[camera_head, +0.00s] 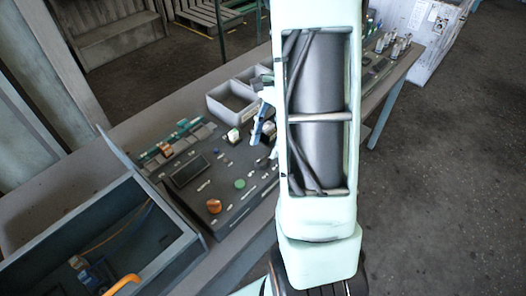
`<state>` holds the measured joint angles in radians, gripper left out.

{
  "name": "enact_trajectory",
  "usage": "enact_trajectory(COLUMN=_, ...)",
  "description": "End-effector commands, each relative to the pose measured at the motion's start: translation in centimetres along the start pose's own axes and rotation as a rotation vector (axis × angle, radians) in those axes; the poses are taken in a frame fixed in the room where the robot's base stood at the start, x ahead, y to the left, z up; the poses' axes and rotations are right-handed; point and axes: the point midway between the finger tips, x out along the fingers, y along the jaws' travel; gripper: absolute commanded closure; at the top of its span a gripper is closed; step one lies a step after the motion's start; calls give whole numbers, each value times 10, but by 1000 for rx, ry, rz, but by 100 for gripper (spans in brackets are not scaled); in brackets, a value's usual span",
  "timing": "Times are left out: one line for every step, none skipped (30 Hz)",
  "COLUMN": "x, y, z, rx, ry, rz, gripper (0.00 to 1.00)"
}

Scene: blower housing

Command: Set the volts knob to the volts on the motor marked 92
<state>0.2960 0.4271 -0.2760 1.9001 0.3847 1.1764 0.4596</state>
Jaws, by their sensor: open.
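A dark control panel (203,190) lies on the bench, with a display window (188,170), an orange-brown knob (214,206), a green round button (240,184) and several small dark controls. Its labels are too small to read, so I cannot tell which is the volts knob. My gripper (262,138) shows partly at the left edge of my arm, over the panel's far right side. It is open, and contact with any control cannot be seen. Several small metallic parts (395,46) stand at the bench's far end. No mark 92 is readable, and I cannot identify the motor.
A grey open bin (230,101) sits behind the panel. A dark open box (150,208) at the left holds an orange-handled item (122,284). My arm hides the bench's middle. A white cabinet (428,40) stands beyond. The floor (450,190) at right is clear.

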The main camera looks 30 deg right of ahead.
Motion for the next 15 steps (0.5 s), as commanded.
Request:
enact_trajectory(x=-13, y=-1, z=-1, rx=-1, ry=5, rz=-4, gripper=57)
enact_trajectory(x=-20, y=0, z=-1, rx=-1, ry=4, rz=-3, gripper=57)
enact_trajectory(x=-28, y=-1, z=-1, rx=0, ry=3, rz=-3, gripper=57)
enact_trajectory(x=-34, y=-1, z=-1, rx=0, ry=3, rz=-3, gripper=57)
enact_trajectory(x=-40, y=-1, z=-1, rx=0, ry=3, rz=-3, gripper=57)
enact_trajectory(x=-48, y=0, z=-1, rx=0, ry=3, rz=-2, gripper=57)
enact_trajectory(x=-53, y=0, z=0, rx=0, ry=3, rz=-2, gripper=57)
enact_trajectory(x=-58, y=0, z=-1, rx=0, ry=3, rz=-2, gripper=57)
enact_trajectory(x=-63, y=0, z=-1, rx=0, ry=2, rz=-1, gripper=57)
enact_trajectory(x=-67, y=0, z=-1, rx=0, ry=2, rz=-1, gripper=57)
enact_trajectory(x=-70, y=0, z=-1, rx=0, ry=2, rz=-1, gripper=57)
enact_trajectory(x=-73, y=0, z=0, rx=1, ry=0, rz=0, gripper=57)
enact_trajectory(x=-75, y=0, z=0, rx=1, ry=1, rz=0, gripper=57)
enact_trajectory(x=-76, y=0, z=0, rx=1, ry=1, rz=0, gripper=57)
enact_trajectory(x=-78, y=0, z=0, rx=1, ry=0, rz=0, gripper=57)
